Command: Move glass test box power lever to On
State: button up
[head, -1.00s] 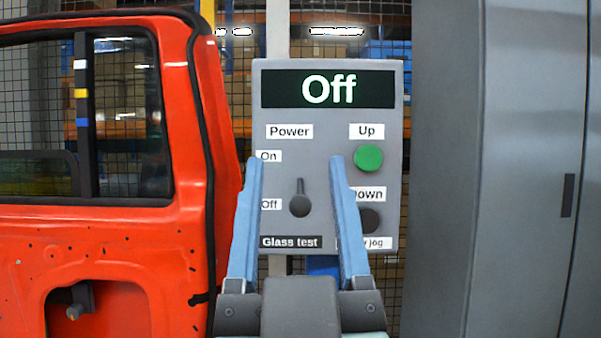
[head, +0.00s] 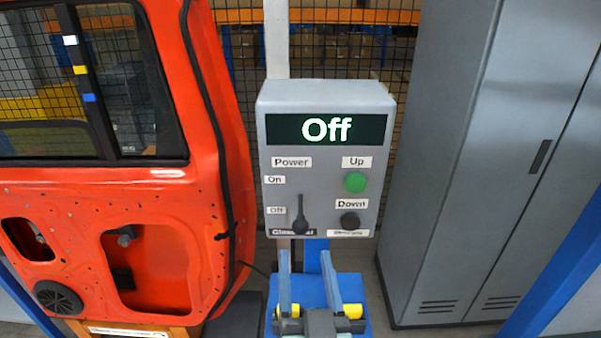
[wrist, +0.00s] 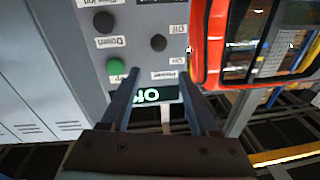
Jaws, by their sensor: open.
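The grey glass test box (head: 335,160) hangs in the middle of the head view, and its display (head: 326,129) reads "Off". The dark power lever (head: 299,222) sits low on the box's left side, its thin handle pointing up beside the "Off" label (head: 276,210). The "On" label (head: 274,180) is above. My gripper (head: 305,256) is open and empty, its two blue fingers pointing up just under the lever in the picture. In the upside-down wrist view the fingers (wrist: 158,78) frame the display, and the lever's round knob (wrist: 158,43) shows beyond them. No contact with the lever is visible.
A green Up button (head: 355,182) and a black Down knob (head: 350,221) are right of the lever. An orange-red car door (head: 180,225) stands close on the left. A grey cabinet (head: 450,190) stands on the right. A mesh fence is behind.

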aim_at(302, 228)
jog(key=shift+g, duration=0.5)
jog(key=w+p, duration=0.1)
jog(key=w, duration=0.3)
jog(key=w+p, duration=0.2)
jog(key=w, duration=0.1)
jog(key=w+f+p, duration=0.1)
jog(key=w+p, duration=0.1)
jog(key=w, duration=0.2)
jog(key=shift+w+a, duration=0.3)
jog(key=shift+a, duration=0.1)
jog(key=shift+r, duration=0.1)
grip_shut()
jog(key=shift+m, duration=0.3)
dwell(0.5)
